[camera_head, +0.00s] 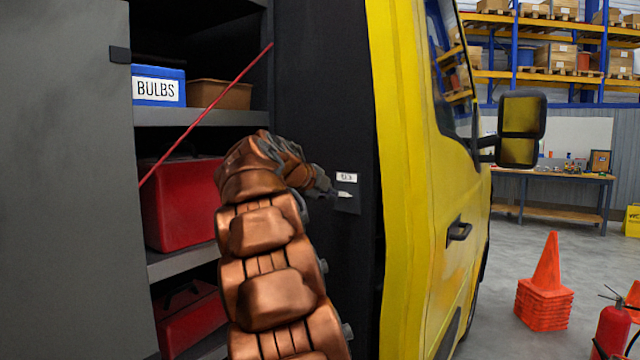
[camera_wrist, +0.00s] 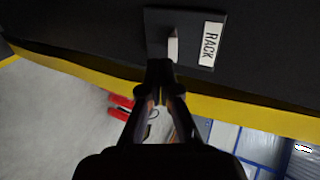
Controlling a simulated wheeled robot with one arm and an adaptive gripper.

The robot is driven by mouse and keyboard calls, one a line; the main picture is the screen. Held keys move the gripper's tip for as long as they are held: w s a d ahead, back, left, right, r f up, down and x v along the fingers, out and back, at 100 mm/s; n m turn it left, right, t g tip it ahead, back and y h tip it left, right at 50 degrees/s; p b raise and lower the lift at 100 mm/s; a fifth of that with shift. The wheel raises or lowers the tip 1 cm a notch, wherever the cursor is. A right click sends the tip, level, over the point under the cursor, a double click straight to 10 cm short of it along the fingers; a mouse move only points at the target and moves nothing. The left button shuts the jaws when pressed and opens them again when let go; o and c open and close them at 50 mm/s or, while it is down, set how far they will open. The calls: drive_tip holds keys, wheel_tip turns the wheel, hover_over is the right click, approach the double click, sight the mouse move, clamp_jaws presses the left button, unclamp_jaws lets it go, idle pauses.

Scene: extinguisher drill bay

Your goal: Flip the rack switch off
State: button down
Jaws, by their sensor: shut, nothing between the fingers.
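The rack switch is a small pale lever (camera_head: 344,195) on a dark plate on the black panel beside the shelves. A white label (camera_head: 347,177) sits above it; in the wrist view the label (camera_wrist: 210,44) reads RACK, next to the pale lever (camera_wrist: 173,48) on its dark plate (camera_wrist: 155,22). My gripper (camera_head: 329,190) is at the panel, just left of the lever in the head view. In the wrist view my gripper (camera_wrist: 160,78) is shut and empty, its tips close to the lever's end. I cannot tell whether they touch it.
A thin red bar (camera_head: 205,116) slants across the shelves, which hold a blue BULBS box (camera_head: 158,85), a brown bin (camera_head: 219,94) and red cases (camera_head: 180,203). A grey door (camera_head: 65,180) stands left. The yellow cab (camera_head: 415,180) is right; orange cones (camera_head: 545,290) stand beyond.

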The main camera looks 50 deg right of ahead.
sight(341, 196)
drive_tip(key=shift+p+x, duration=0.95)
drive_tip(key=shift+x, duration=1.95)
drive_tip(key=shift+w+b, duration=0.25)
drive_tip(key=shift+b, duration=0.05)
drive_tip(key=shift+w+d+r+h+b, duration=0.3)
drive_tip(key=shift+w+b, duration=0.15)
drive_tip(key=shift+b, duration=0.75)
drive_tip(key=shift+w+r+b, duration=0.15)
drive_tip(key=shift+r+b, duration=0.1)
drive_tip(key=shift+b, duration=0.6)
